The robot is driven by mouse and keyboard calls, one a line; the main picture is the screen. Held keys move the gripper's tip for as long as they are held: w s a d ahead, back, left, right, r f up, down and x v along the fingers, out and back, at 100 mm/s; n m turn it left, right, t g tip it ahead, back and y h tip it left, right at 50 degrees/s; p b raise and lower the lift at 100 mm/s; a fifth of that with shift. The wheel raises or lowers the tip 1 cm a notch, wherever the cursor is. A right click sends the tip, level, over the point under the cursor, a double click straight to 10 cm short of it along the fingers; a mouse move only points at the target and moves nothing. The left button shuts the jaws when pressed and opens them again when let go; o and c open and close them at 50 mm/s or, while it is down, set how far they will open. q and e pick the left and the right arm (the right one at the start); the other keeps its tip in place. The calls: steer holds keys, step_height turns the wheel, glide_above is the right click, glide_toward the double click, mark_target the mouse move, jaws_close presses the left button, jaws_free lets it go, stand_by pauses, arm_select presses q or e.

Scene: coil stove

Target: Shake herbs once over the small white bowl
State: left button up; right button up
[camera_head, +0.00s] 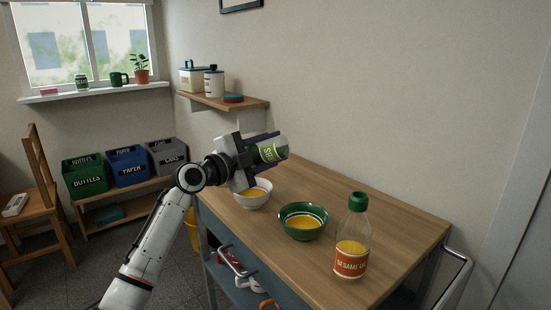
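The bowl stands on the wooden top of the cart (375,208) and holds something yellow. My gripper hides part of the bowl's left rim and part of the jar. My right gripper is not in view.
A green bowl (302,232) with yellow contents stands right of the white bowl. A green-capped sesame oil bottle (351,262) stands upright near the cart's front. A wall shelf (243,103) with containers is behind my arm. The cart's back right is clear.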

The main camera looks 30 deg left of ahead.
arm_select(q)
steer(key=n+b, duration=0.1)
steer(key=b, duration=0.1)
steer(key=a+n+t+b, duration=0.1)
steer(key=n+b, duration=0.1)
steer(key=shift+a+f+t, duration=0.15)
steer(key=shift+f+t, duration=0.15)
steer(key=shift+f, duration=0.1)
steer(key=shift+s+a+r+n, duration=0.1)
steer(key=shift+n, duration=0.3)
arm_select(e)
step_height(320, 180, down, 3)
arm_select(q)
steer(key=shift+r, duration=0.1)
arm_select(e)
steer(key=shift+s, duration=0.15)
arm_select(q)
step_height(320, 180, up, 4)
steer(key=shift+r+p, duration=0.2)
steer(key=shift+p, duration=0.7)
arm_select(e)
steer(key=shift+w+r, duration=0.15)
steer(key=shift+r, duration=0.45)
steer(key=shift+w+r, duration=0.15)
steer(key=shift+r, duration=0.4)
